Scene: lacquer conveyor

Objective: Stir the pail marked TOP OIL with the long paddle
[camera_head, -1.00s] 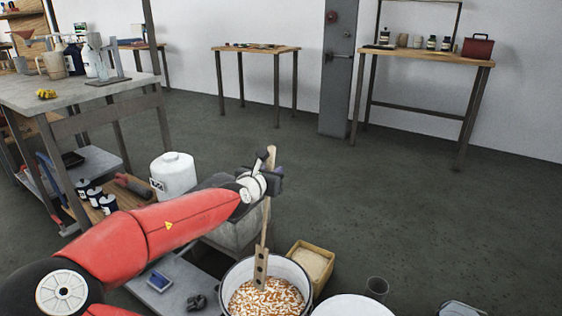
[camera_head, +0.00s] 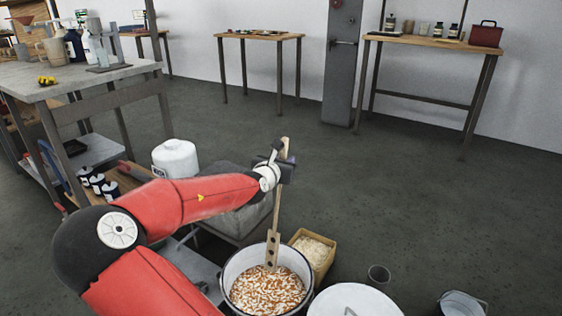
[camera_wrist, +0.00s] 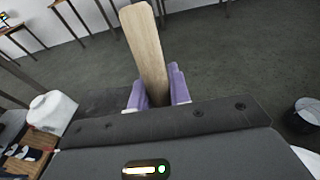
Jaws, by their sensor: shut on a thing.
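The long wooden paddle (camera_head: 276,215) stands nearly upright, with holes near its lower end. My gripper (camera_head: 283,167) is shut on its upper part; in the wrist view the purple fingers (camera_wrist: 158,92) press on both sides of the paddle (camera_wrist: 146,45). The paddle's lower end reaches into an open pail (camera_head: 228,268) of orange-brown liquid with many pale flecks, and its tip is at or near the surface. No label on this pail is readable, so I cannot tell whether it is marked TOP OIL.
A white lidded pail (camera_head: 355,302) stands right of the open pail. A box of pale material (camera_head: 313,252) is behind it, and a small dark cup (camera_head: 378,276) is to the right. A white jug (camera_head: 175,158) stands behind my arm. The floor at right is mostly clear.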

